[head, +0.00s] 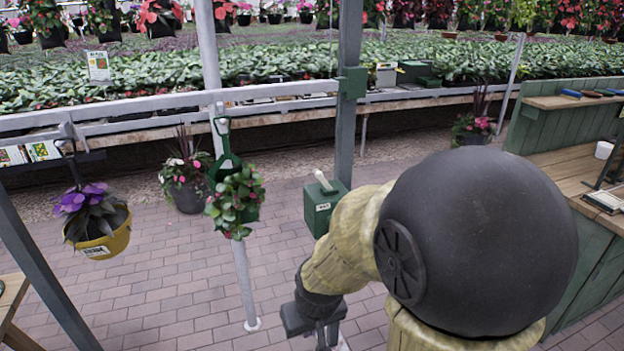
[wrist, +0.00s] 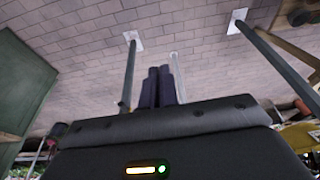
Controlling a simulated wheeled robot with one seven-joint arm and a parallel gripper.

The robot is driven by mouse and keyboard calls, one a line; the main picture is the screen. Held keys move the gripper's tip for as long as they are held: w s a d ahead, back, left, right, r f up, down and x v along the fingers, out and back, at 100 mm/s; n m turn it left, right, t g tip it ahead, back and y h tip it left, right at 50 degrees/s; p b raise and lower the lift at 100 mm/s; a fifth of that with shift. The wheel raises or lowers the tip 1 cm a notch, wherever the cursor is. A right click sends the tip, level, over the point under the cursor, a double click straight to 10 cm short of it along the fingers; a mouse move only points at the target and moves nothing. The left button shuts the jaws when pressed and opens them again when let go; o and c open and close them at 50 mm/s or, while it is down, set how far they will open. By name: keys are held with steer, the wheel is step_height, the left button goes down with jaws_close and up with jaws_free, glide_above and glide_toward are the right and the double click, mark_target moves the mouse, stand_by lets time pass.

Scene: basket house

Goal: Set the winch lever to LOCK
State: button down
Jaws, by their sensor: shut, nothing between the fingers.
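The winch is a small green box (head: 318,208) on a grey-green post in the middle of the head view. A pale lever (head: 323,181) sticks up from its top, leaning slightly left. A small label shows on the box front, but its print is too small to read. My arm hides the box's lower right side. My gripper (head: 325,338) is at the bottom of the head view, below the box and apart from it. In the wrist view its dark fingers (wrist: 160,88) are together and empty, with paving beyond. I cannot make out the lever in the wrist view.
A hanging green planter (head: 235,196) is left of the winch, and a yellow pot (head: 100,235) hangs farther left. A green workbench (head: 575,160) stands at the right. Long plant beds (head: 270,65) fill the back. Brick paving (head: 165,290) is open at the lower left.

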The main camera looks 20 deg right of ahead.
steer(key=w+d+f+n+t+h+p, duration=0.1)
steer(key=w+d+f+n+t+h, duration=0.15)
steer(key=w, duration=0.95)
steer(key=w+d+f+n+t+h+p, duration=0.1)
steer(key=w+d+n+t+h+p, duration=0.2)
steer(key=w, duration=0.9)
steer(key=w+a+r+n+t+h+p, duration=0.1)
steer(key=w+a+r+n+t+h, duration=0.1)
steer(key=w+r+n+t+h, duration=0.3)
steer(key=shift+w+a+r+n+t+h, duration=0.3)
steer(key=shift+r+n+t+h, duration=0.85)
steer(key=shift+r+h, duration=0.65)
steer(key=shift+f, duration=0.25)
